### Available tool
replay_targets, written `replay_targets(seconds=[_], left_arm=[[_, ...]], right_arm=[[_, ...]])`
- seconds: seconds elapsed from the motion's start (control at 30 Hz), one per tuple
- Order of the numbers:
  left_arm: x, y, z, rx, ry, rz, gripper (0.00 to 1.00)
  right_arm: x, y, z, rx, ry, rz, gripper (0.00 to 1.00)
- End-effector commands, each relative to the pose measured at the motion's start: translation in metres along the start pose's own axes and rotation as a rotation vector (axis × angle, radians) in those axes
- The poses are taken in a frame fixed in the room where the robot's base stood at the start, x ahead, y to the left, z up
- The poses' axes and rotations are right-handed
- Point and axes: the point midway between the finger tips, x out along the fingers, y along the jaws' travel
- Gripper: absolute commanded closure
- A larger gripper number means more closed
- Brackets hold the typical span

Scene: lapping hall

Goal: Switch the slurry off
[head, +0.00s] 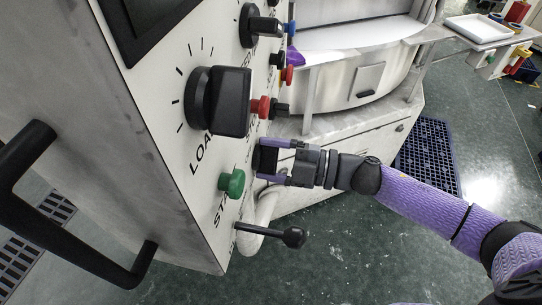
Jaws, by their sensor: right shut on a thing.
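My right gripper (272,160) reaches in from the right to the pale control panel (205,150). Its purple-tipped fingers are shut around a dark knob (262,158) on the panel's right part. The gripper hides much of that knob, and I cannot read its label or its setting. I cannot make out a slurry label on any control. My left gripper is not in view.
A large black LOAD knob (218,102) and a green START button (232,182) are close by. A black lever (285,237) sticks out below the gripper. Red buttons (262,107) sit above it. A black handle (28,155) is at left.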

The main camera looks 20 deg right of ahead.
Motion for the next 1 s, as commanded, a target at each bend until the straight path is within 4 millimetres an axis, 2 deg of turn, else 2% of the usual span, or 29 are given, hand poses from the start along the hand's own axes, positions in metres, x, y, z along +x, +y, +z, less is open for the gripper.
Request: replay_targets(seconds=[0.37, 1.0], left_arm=[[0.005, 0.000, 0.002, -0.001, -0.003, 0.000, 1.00], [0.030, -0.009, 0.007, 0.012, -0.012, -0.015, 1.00]], right_arm=[[0.000, -0.001, 0.001, -0.138, 0.000, 0.000, 0.82], [0.000, -0.003, 0.002, -0.721, -0.001, 0.000, 0.82]])
